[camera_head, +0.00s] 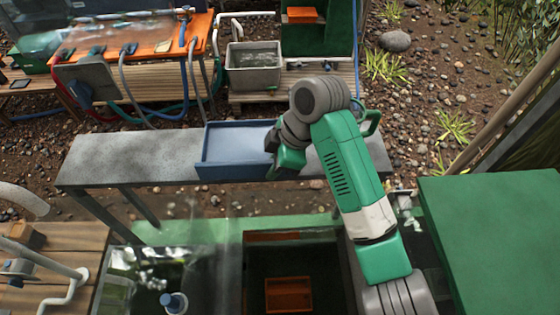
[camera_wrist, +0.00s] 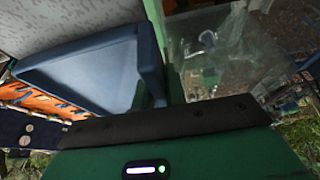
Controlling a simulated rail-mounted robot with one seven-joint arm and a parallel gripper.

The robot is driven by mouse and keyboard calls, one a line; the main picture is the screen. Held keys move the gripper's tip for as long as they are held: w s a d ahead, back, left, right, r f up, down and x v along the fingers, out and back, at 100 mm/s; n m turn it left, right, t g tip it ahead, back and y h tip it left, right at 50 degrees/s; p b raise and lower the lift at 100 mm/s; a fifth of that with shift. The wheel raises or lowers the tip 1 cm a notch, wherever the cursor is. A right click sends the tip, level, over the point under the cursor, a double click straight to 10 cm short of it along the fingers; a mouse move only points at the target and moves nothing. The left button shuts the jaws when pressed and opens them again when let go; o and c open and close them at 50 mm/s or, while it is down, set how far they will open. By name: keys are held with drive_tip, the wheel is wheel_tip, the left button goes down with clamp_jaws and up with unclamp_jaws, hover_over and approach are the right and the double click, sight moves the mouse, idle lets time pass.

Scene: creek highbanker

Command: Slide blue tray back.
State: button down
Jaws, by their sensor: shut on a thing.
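The blue tray (camera_head: 233,172) lies on a grey shelf (camera_head: 115,158) across the middle of the head view. It is shallow, with low raised walls, and looks empty where it shows. My gripper (camera_head: 277,160) is at the tray's right end and hides that end. In the wrist view the tray (camera_wrist: 85,72) fills the left, and its near wall runs up to my gripper (camera_wrist: 160,100). My gripper is shut on the tray, seemingly at this wall; the fingertips are mostly hidden.
An orange-topped bench (camera_head: 150,42) with hoses and a grey tub (camera_head: 253,66) stand behind the shelf. A large green box top (camera_head: 490,225) is at the right. An open dark bin with an orange block (camera_head: 288,294) is in front. The shelf's left part is bare.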

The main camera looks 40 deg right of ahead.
drive_tip(key=shift+d+r, duration=0.1)
drive_tip(key=shift+d, duration=0.05)
drive_tip(key=c, duration=1.4)
unclamp_jaws()
drive_tip(key=shift+s+d, duration=0.15)
drive_tip(key=shift+c, duration=0.2)
drive_tip(key=v, duration=0.7)
drive_tip(key=shift+s+r, duration=0.1)
drive_tip(key=shift+r, duration=0.25)
